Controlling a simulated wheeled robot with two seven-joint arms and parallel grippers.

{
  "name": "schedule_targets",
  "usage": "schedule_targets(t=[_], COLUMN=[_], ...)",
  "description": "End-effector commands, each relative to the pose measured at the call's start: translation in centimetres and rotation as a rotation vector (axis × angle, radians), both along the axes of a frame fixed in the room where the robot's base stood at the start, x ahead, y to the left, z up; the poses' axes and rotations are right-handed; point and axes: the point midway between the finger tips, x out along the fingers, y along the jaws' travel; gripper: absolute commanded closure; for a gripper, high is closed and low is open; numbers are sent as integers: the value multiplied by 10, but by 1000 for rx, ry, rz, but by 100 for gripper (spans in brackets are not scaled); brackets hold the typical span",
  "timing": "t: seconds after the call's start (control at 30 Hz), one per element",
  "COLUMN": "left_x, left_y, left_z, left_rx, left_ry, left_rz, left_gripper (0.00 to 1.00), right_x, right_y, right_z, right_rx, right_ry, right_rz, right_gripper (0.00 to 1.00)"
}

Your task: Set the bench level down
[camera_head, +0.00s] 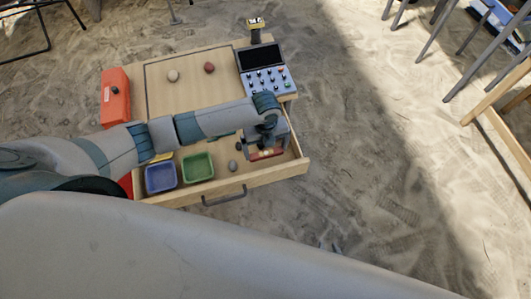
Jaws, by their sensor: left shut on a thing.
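My left arm reaches in from the left over the bench. Its gripper (266,145) is over the right part of the open drawer (285,171), shut on a small red thing with pale parts (267,155), which looks like the bench level. The gripper hides part of it. I cannot tell whether it touches the drawer floor. My right gripper cannot be made out.
In the drawer are a blue bin (160,177), a green bin (198,167) and a grey stone (233,166). On the bench are a pale stone (173,76), a red stone (209,68), an orange box (115,98) and a control panel (264,75).

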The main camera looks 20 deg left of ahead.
Motion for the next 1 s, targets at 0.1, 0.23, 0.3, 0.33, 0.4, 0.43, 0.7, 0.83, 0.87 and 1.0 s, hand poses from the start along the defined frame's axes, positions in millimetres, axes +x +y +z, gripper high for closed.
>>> schedule_targets(t=[0.1,0.23,0.3,0.33,0.4,0.43,0.7,0.83,0.87,1.0], left_x=[0,0,-1,-1,-1,-1,0,0,0,0], left_y=[0,0,-1,0,0,0,0,0,0,0], left_z=[0,-5,-13,-16,-26,-29,-40,-40,-40,-43], left_rx=[0,-1,0,-1,1,1,-1,0,0,0], left_ry=[0,1,2,3,3,3,-1,0,0,0], left_rz=[0,1,2,2,2,2,1,1,1,0], left_gripper=[32,32,32,32,32,32,32,32,32,2], right_x=[1,2,3,3,4,4,1,0,0,-1], right_y=[0,1,1,2,2,3,5,5,5,5], right_z=[0,1,3,3,4,4,3,2,2,0], right_rx=[0,1,3,3,6,6,9,8,8,7], right_ry=[-1,-3,-9,-12,-16,-17,-17,-16,-16,-7], right_rz=[0,0,0,0,0,0,2,2,2,1], right_gripper=[69,69,69,69,69,69,69,69,69,69])
